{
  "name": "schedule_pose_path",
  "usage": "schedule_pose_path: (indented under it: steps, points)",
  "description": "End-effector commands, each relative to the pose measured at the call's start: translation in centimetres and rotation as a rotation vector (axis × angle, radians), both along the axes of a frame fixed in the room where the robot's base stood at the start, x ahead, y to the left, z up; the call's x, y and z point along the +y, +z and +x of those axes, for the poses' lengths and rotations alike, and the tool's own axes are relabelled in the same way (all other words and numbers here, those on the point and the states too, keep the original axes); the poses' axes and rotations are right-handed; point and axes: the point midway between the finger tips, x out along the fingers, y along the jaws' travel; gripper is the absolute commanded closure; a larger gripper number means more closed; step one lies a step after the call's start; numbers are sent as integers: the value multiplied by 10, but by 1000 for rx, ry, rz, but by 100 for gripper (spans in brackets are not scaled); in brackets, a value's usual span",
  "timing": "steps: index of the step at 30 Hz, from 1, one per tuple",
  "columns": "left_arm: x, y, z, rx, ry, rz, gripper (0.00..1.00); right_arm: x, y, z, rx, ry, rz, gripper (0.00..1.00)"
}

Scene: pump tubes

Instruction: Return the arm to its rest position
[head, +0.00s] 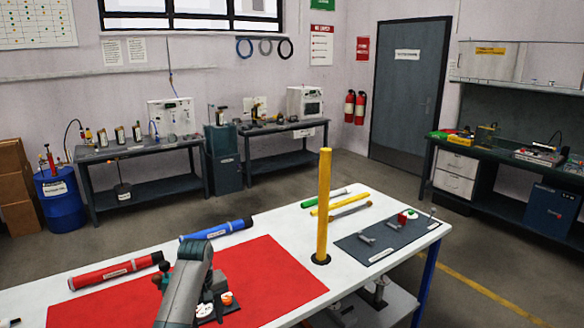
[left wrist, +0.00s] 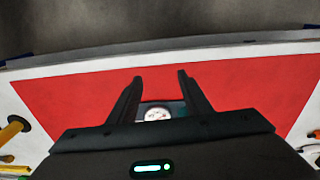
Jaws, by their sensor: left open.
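My left gripper (left wrist: 160,75) is open and empty in the left wrist view, above the red mat (left wrist: 85,85). A round white dial (left wrist: 157,114) shows between its fingers, apart from them as far as I can tell. In the head view my grey left arm crosses the front of the red mat (head: 280,275); its fingers are not clearly visible. A small device with a white dial (head: 205,309) and orange part is partly hidden by the arm. A yellow tube (head: 324,200) stands upright in a dark round base. My right gripper is not in view.
A red tube (head: 115,270) and a blue tube (head: 216,230) lie at the mat's left and back edges. Green (head: 325,198), yellow (head: 341,203) and grey (head: 350,210) pieces lie behind the upright tube. A dark board (head: 382,240) with small parts is at right. The mat's right part is clear.

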Motion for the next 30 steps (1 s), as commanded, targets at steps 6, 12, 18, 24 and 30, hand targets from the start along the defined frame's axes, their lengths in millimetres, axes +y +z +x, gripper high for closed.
schedule_pose_path:
  steps: [6,12,18,24,30]
  points:
    - [4,-61,-52,-29,-101,17,55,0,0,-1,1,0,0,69]
    - [6,-108,-114,-66,-215,36,55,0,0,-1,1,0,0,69]
    - [7,-139,-184,-100,-331,56,55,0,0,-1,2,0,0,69]
    - [5,-154,-258,-136,-452,73,55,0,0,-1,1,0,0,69]
    - [1,-152,-335,-171,-572,88,55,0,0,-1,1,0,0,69]
